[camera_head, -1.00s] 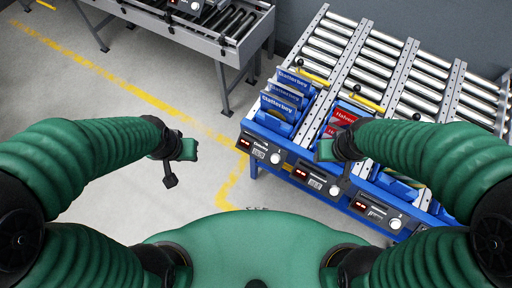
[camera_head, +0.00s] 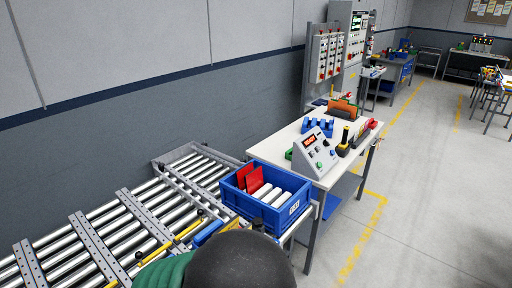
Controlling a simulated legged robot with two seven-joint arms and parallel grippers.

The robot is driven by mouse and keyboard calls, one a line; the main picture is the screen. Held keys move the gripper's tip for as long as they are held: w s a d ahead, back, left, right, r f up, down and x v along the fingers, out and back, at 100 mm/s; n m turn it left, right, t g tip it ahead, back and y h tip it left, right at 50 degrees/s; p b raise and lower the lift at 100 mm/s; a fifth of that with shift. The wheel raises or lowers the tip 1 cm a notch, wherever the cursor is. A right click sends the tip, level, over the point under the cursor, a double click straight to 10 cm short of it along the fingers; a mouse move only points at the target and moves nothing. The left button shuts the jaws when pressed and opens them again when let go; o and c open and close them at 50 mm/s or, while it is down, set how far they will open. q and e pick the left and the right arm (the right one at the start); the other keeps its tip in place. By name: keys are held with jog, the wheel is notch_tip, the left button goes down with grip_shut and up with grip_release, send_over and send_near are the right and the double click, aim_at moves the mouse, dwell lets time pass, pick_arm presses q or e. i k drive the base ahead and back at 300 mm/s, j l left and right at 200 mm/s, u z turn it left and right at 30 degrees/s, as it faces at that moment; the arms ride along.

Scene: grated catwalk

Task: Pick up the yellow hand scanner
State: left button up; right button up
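A yellow and black upright object (camera_head: 344,141), which looks like the hand scanner, stands on the white-topped workbench (camera_head: 315,173), right of a grey control box (camera_head: 315,153). It is small in the picture, so its details are hard to tell. Part of my own green and black arm shows at the bottom edge. Neither of my grippers is in view, and the workbench is well ahead of me.
A roller conveyor (camera_head: 110,229) fills the lower left along the wall. Blue holders (camera_head: 317,126) stand behind the control box. Open floor (camera_head: 430,200) lies to the right.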

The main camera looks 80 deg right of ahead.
aim_at(343, 145)
jog(key=k+l+z, duration=0.15)
jog(key=l+z, duration=0.25)
jog(key=l, duration=0.3)
jog(key=l+z, duration=0.4)
jog(key=l, duration=0.95)
jog(key=i+l, duration=0.1)
jog(key=l, duration=0.5)
jog(key=i+l+z, duration=0.1)
jog(key=l, duration=1.2)
jog(key=i+l, duration=0.15)
jog(key=l, duration=0.45)
jog(key=i+l+z, duration=0.1)
jog(key=l, duration=0.55)
